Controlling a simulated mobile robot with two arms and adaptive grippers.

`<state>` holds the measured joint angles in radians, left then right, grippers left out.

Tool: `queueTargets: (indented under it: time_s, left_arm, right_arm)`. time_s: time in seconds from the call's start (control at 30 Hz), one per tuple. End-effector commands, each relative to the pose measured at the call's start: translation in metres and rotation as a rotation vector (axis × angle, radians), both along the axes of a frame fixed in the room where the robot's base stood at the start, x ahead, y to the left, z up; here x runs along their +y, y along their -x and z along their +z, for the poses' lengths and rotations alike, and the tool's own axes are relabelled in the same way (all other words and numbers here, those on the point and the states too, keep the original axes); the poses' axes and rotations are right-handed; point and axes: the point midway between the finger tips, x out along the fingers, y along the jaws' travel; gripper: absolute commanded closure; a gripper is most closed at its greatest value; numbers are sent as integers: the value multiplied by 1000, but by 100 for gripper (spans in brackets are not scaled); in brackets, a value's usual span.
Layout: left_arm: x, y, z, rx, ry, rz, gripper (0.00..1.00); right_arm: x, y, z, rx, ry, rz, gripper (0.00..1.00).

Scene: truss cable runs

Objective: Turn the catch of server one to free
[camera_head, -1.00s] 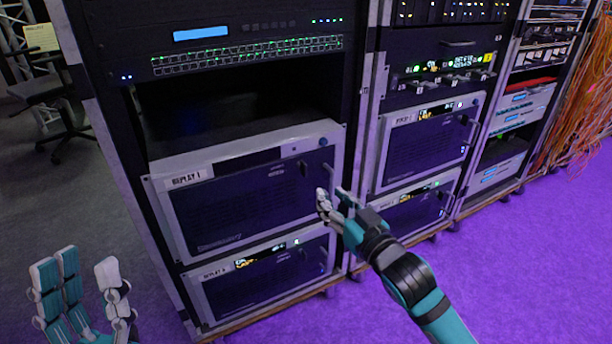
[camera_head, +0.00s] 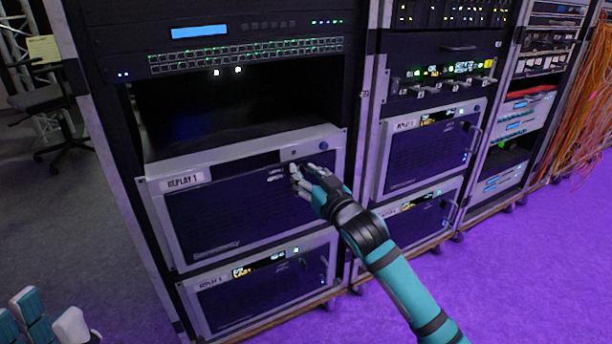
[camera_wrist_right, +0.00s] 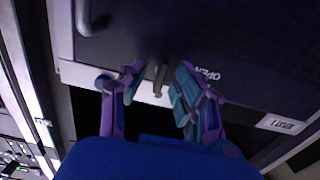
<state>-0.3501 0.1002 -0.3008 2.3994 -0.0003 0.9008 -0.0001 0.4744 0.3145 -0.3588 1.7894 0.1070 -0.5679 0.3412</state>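Server one is the dark front panel labelled REPLAY 1 (camera_head: 235,215) in the left rack. Its catch shows in the wrist view as a small grey bar (camera_wrist_right: 160,78), standing roughly upright in that picture, with the word OPEN (camera_wrist_right: 208,74) beside it. In the head view my fingers hide the catch. My right gripper (camera_head: 303,172) is at the panel's upper right. In the wrist view its fingers (camera_wrist_right: 158,76) are apart, one side on each side of the catch, with a visible gap. My left gripper (camera_head: 46,310) is open and empty at the bottom left, partly cut off.
A second labelled unit (camera_head: 262,290) sits directly below server one. An empty dark bay and a switch (camera_head: 245,55) with green lights are above. More racks with handled units (camera_head: 425,150) stand to the right. Orange cables (camera_head: 580,110) hang at the far right. The purple floor is clear.

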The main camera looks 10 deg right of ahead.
Motion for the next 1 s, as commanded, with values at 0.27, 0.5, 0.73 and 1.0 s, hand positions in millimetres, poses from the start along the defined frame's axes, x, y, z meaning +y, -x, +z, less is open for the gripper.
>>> queueTargets:
  time_s: [0.27, 0.5, 0.73, 1.0]
  left_arm:
    - [0, 0, 0, 1, 0, 0, 60]
    - [0, 0, 0, 1, 0, 0, 60]
    - [0, 0, 6, 2, -1, 0, 60]
    - [0, 0, 23, 1, 0, 0, 60]
  right_arm:
    - [0, 0, 0, 0, 0, 0, 100]
    - [0, 0, 0, 0, 0, 0, 100]
    - [0, 1, 1, -6, 23, 0, 100]
    - [0, 0, 3, -28, 113, -1, 100]
